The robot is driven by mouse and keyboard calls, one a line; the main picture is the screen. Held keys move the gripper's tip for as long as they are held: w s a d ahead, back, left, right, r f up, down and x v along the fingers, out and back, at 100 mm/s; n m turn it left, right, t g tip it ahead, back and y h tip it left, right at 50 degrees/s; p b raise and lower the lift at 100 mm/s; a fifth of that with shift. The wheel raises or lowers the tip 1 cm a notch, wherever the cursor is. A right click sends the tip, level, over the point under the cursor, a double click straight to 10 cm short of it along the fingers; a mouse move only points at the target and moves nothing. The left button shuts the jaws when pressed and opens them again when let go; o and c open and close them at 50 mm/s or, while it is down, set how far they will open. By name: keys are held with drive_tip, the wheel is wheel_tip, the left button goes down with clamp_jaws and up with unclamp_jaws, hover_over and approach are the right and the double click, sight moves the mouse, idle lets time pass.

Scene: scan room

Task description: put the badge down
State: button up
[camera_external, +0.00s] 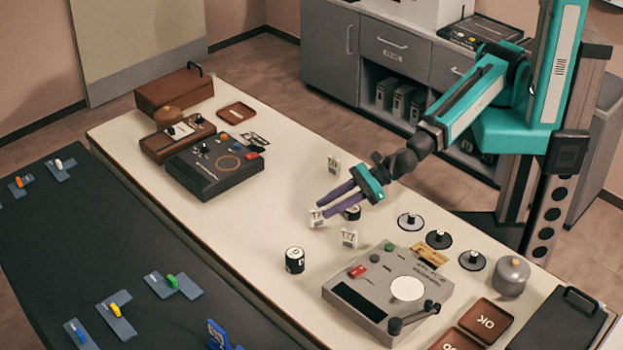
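My gripper (321,210) has two purple fingers and reaches down and left over the middle of the cream table. A small white badge (316,219) shows right at its fingertips. The fingers are a little apart, and I cannot tell whether they grip the badge or only stand beside it, nor whether it touches the table. A similar white badge (333,164) stands upright farther back, and another (348,238) stands to the front right of the fingertips.
A black-and-white cylinder (352,213) is close beside the fingers; another (295,260) stands nearer. A grey device (345,297) with a round white plate (407,289) is at front right. A dark console (214,170) is at left. The table between the console and gripper is clear.

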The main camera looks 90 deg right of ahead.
drive_tip(key=shift+s+d+r+p, duration=0.2)
drive_tip(key=shift+s+r+p, duration=0.15)
drive_tip(key=shift+s+p, duration=0.2)
drive_tip(key=shift+r+p, duration=0.1)
drive_tip(key=shift+p, duration=0.5)
drive_tip(key=p+v, duration=0.2)
drive_tip(key=p, duration=0.3)
drive_tip(key=shift+s+d+p, duration=0.15)
drive_tip(key=shift+s+p, duration=0.2)
drive_tip(key=shift+p, duration=0.65)
